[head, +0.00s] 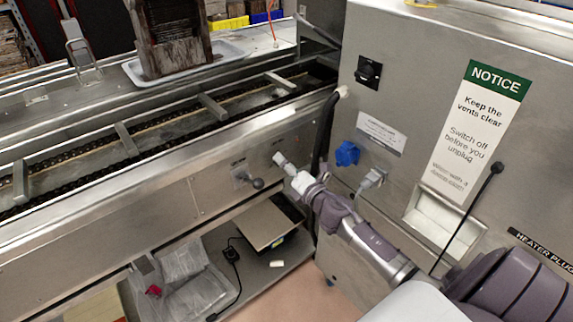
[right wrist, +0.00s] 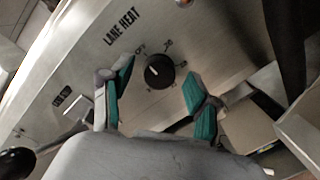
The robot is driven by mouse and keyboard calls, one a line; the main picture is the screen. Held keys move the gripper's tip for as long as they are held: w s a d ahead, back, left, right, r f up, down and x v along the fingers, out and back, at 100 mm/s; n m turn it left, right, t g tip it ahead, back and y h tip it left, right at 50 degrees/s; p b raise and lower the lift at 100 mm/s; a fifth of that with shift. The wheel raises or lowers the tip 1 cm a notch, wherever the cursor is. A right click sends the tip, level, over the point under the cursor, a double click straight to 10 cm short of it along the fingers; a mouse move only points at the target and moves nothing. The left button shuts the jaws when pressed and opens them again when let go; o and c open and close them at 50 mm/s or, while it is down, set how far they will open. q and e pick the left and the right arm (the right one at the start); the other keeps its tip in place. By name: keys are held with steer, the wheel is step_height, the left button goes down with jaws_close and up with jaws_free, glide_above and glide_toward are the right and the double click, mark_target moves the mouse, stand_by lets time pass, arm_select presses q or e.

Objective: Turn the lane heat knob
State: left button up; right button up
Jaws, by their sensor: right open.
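The lane heat knob (right wrist: 159,71) is a small round black knob with a pale mark, on a steel panel under the printed words LANE HEAT (right wrist: 121,27). Small dial markings ring it; I cannot tell which one the mark points at. My right gripper (right wrist: 159,78) is open, with one green-padded finger on each side of the knob and a gap to it on both sides. In the head view my right gripper (head: 282,160) is at the front panel of the conveyor lane and hides the knob. My left gripper is not in view.
A ball-ended lever (head: 250,181) sticks out of the panel just left of my right gripper. A steel cabinet (head: 440,60) with a blue plug (head: 347,153), a grey plug (head: 373,179) and a black hose (head: 325,130) stands close on the right. A low shelf (head: 275,281) lies below.

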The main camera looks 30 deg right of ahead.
jaws_close()
stand_by(0.3)
steer(key=shift+m, duration=0.4)
steer(key=shift+d+f+m+g+y+p, duration=0.1)
steer(key=shift+m+g+y+p, duration=0.3)
steer(key=shift+m+p, duration=3.45)
steer(key=shift+m+g+y+p, duration=0.1)
steer(key=shift+m+y+p, duration=0.55)
steer(key=shift+m, duration=6.3)
